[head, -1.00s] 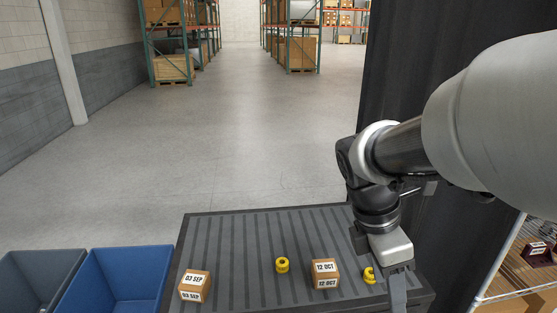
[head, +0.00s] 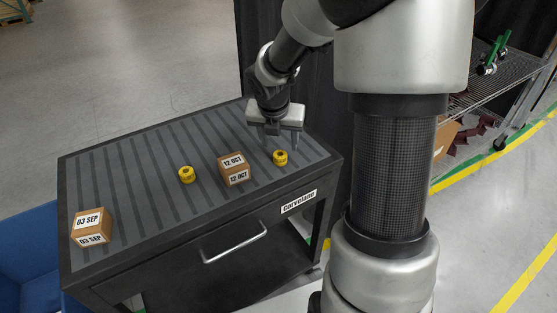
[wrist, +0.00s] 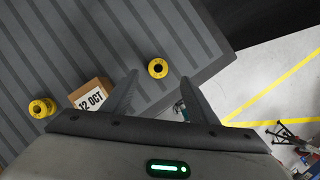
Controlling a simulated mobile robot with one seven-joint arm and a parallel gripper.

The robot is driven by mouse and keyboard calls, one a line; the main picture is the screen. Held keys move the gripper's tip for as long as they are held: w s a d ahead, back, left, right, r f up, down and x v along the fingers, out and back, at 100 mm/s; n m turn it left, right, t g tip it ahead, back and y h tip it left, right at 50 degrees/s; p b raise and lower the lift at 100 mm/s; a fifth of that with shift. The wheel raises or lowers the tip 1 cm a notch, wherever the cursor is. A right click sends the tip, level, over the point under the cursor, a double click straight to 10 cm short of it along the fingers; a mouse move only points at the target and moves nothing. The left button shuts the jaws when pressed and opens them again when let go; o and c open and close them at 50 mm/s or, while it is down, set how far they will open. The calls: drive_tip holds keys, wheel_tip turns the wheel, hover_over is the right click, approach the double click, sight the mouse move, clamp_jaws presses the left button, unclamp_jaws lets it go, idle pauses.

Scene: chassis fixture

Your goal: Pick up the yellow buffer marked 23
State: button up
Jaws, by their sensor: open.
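Two yellow ring-shaped buffers stand on the grey ribbed top of the cart (head: 130,165). The right buffer (head: 280,157) is right of the 12 OCT box; it also shows in the wrist view (wrist: 158,68), ahead of the gap between the fingers. The left buffer (head: 186,174) is left of that box; it also shows at the left of the wrist view (wrist: 40,108). No number is readable on either. My gripper (head: 281,141) points down, open and empty, close to the right buffer, apparently above and behind it. It also shows in the wrist view (wrist: 160,92).
A 12 OCT box (head: 235,170) stands between the buffers, left of my gripper. A 03 SEP box (head: 91,227) is at the cart's left end. A blue bin (head: 30,255) is at lower left, and a wire shelf (head: 505,85) at right. The cart's far left top is clear.

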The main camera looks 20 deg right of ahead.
sight(280, 153)
drive_tip(key=shift+x, duration=1.2)
drive_tip(key=x, duration=0.1)
drive_tip(key=b+x, duration=0.2)
drive_tip(key=x, duration=0.1)
drive_tip(key=shift+a+f, duration=0.15)
drive_tip(key=shift+a, duration=0.15)
drive_tip(key=shift+w+d+f, duration=0.15)
drive_tip(key=shift+f, duration=0.25)
drive_tip(key=shift+r, duration=0.1)
drive_tip(key=c, duration=1.1)
